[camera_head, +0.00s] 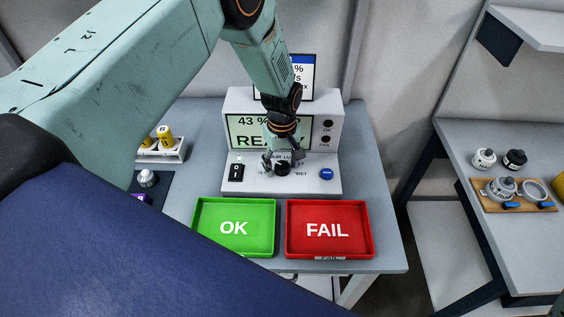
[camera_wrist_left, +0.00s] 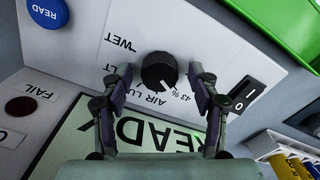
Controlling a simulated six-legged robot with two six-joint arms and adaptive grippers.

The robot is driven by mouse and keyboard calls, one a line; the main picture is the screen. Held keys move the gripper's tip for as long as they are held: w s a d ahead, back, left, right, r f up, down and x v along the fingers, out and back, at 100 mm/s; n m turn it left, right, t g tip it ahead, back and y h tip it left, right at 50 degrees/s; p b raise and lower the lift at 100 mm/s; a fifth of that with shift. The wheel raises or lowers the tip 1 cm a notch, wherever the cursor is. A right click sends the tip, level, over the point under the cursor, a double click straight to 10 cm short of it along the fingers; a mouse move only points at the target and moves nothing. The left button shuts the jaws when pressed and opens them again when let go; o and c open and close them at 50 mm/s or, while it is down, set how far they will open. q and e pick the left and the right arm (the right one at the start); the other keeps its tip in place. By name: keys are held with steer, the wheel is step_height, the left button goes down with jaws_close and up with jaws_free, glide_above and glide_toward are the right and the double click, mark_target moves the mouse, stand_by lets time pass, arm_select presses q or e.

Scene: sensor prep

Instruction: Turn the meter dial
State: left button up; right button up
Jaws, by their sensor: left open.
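The meter (camera_head: 232,103) is a white box on the grey table, with a greenish screen reading "43 %" and "READY". Its black round dial (camera_head: 283,168) is on the sloped front panel, and it shows in the left wrist view (camera_wrist_left: 159,70) with labels such as WET, AIR and LUT around it. The dial's white mark points towards the AIR label side. My left gripper (camera_head: 283,160) is open over the dial, with one finger on each side of it; in the left wrist view (camera_wrist_left: 162,85) gaps show between fingers and dial. My right gripper is not in view.
A black rocker switch (camera_head: 236,172) and a blue READ button (camera_head: 326,174) flank the dial. A green OK tray (camera_head: 206,213) and a red FAIL tray (camera_head: 362,215) lie in front. A white rack with yellow-topped bottles (camera_head: 165,135) stands left. Another bench (camera_head: 487,132) is at right.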

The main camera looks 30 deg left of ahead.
mark_target(282, 166)
arm_select(q)
step_height(282, 166, up, 12)
stand_by(0.6)
steer(key=shift+s, duration=0.1)
stand_by(0.5)
